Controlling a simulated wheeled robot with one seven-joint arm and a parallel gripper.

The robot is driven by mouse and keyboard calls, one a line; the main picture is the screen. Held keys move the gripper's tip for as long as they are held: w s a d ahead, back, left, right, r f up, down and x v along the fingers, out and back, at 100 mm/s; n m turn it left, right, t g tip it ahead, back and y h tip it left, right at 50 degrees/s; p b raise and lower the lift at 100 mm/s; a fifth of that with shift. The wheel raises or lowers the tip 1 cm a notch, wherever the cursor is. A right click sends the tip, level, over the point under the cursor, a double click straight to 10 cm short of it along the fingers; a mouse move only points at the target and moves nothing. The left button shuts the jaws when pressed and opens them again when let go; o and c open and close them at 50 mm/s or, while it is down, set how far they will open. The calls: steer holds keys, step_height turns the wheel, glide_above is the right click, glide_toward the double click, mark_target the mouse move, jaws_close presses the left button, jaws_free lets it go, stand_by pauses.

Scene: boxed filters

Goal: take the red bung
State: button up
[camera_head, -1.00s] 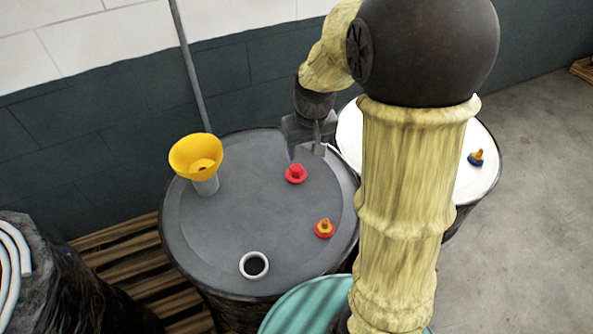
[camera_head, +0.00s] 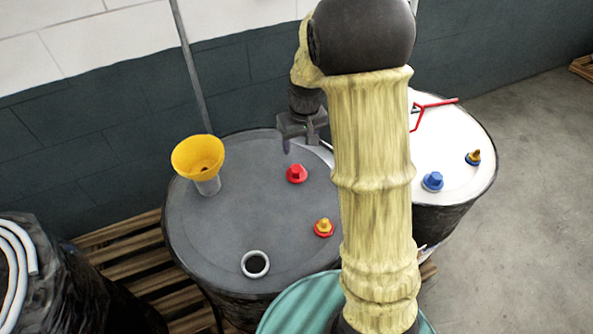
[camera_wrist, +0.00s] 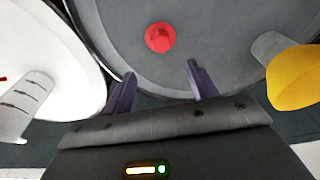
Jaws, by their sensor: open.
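The red bung (camera_head: 297,173) sits on the grey drum lid (camera_head: 235,225), toward the back right of that lid. In the wrist view the red bung (camera_wrist: 160,37) lies beyond the fingertips, roughly centred between them and apart from them. My gripper (camera_head: 300,148) hangs above the back edge of the grey drum, behind the bung. Its two fingers also show in the wrist view (camera_wrist: 158,72), spread apart with nothing between them. A second bung, red with an orange top (camera_head: 323,227), sits nearer the front right of the same lid.
A yellow funnel (camera_head: 197,157) stands at the lid's left, and an open white-rimmed hole (camera_head: 255,264) is near its front. A white drum (camera_head: 455,150) at right carries a blue bung (camera_head: 432,181), an orange-and-blue bung (camera_head: 473,157) and a red tool (camera_head: 418,116). A teal drum (camera_head: 290,312) is in front.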

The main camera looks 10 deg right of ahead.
steer(key=p, duration=0.2)
glide_above(297, 168)
step_height(297, 168, down, 7)
steer(key=shift+s+d+f, duration=0.1)
steer(key=shift+d, duration=0.05)
steer(key=shift+s, duration=0.15)
steer(key=shift+s+f+p, duration=0.1)
steer(key=shift+f+p, duration=0.45)
steer(key=shift+p, duration=0.15)
steer(key=shift+w+a+f+p, duration=0.15)
steer(key=shift+f+p, duration=0.25)
steer(key=shift+f, duration=0.6)
steer(key=shift+w+a+f+p, duration=0.15)
steer(key=shift+f+p, duration=0.25)
steer(key=shift+f, duration=0.6)
steer(key=shift+d, duration=0.1)
steer(key=c, duration=1.1)
